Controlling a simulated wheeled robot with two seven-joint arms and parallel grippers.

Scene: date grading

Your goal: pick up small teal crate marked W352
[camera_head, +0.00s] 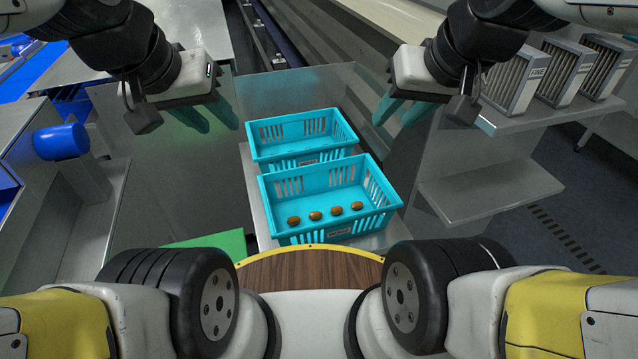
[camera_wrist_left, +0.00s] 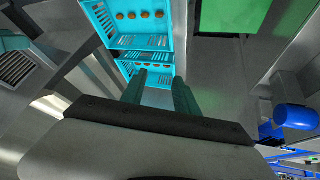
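Two small teal crates stand one behind the other on a grey surface. The nearer crate (camera_head: 322,190) holds several brown dates in a row, and a small label (camera_head: 340,232) sits on its front wall. Neither label is clearly legible. My left gripper (camera_head: 207,118) is open and empty, left of the farther crate and apart from it. In the left wrist view its fingers (camera_wrist_left: 159,92) are spread, with both crates beyond them. My right gripper (camera_head: 401,112) is open and empty, right of the farther crate.
Several filter-like boxes (camera_head: 517,78) stand on a shelf at the right, above a lower grey shelf (camera_head: 490,188). A blue cylinder (camera_head: 61,142) is at the left. A green panel (camera_head: 213,246) lies left of the nearer crate. A round wooden top (camera_head: 310,268) is in front.

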